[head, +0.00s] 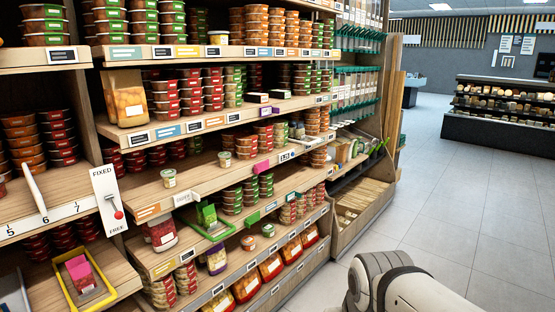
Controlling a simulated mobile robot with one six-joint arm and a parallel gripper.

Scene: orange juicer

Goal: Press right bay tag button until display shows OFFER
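The shelf fronts carry small tags. A white tag with dark characters (287,155) sits on the middle shelf edge toward the right; its text is too small to read surely. A grey-white tag (187,197) stands out from the lower shelf edge at the left, its lettering unclear. No display clearly reads OFFER, and I cannot make out which tag has the button. My pale arm (415,290) shows at the bottom right, over the floor and apart from the shelves. My gripper's fingers are not in view.
A lever panel marked FIXED and FREE (109,200) stands at the left beside a numbered rail (45,218). A yellow-rimmed tray (107,291) and a green-rimmed tray (229,229) jut out from low shelves. The tiled floor (450,220) at right is clear.

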